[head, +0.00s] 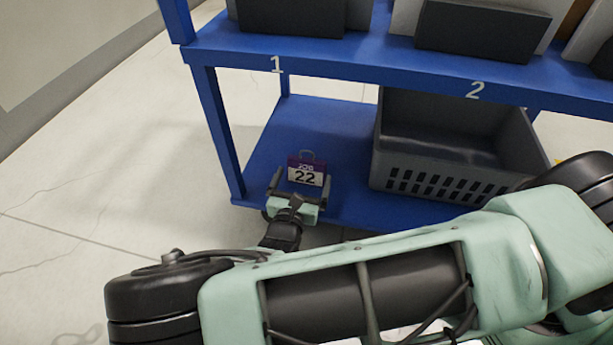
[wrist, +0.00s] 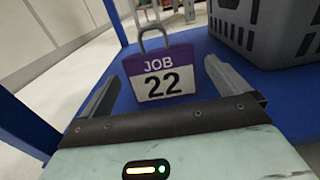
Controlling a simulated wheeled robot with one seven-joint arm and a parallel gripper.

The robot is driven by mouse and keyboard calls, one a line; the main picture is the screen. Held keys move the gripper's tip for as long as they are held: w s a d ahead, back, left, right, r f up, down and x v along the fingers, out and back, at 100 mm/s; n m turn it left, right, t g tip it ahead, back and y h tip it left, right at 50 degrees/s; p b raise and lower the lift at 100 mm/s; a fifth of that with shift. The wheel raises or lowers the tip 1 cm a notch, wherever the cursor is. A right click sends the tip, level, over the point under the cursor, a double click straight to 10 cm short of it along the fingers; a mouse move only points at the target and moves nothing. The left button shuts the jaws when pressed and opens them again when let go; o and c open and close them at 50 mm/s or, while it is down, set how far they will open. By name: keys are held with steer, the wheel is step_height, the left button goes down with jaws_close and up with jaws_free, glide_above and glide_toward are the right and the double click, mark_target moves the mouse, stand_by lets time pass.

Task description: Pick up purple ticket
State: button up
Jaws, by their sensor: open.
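The purple ticket (head: 306,172) has a white lower panel marked 22 and a grey loop on top. It is at the blue lower shelf of the cart, near the front edge left of the grey crate. In the wrist view the ticket (wrist: 158,76) faces me, reads JOB 22 and appears upright, slightly tilted. My gripper (head: 300,184) is open, with one finger on each side of the ticket. In the wrist view my gripper (wrist: 160,85) shows a gap between each finger and the ticket. I cannot tell how deep the ticket is between the fingers.
A blue post (head: 218,130) stands at the left corner. The upper shelf (head: 340,58), marked 1 and 2, holds dark bins (head: 290,15) overhead. Open floor lies to the left.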

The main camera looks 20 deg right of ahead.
mark_target(306, 167)
steer(key=shift+b+x, duration=2.15)
steer(key=shift+x, duration=0.25)
steer(key=shift+w+d+r, duration=0.2)
steer(key=shift+w+r, duration=0.1)
steer(key=shift+w, duration=0.15)
steer(key=c, duration=0.7)
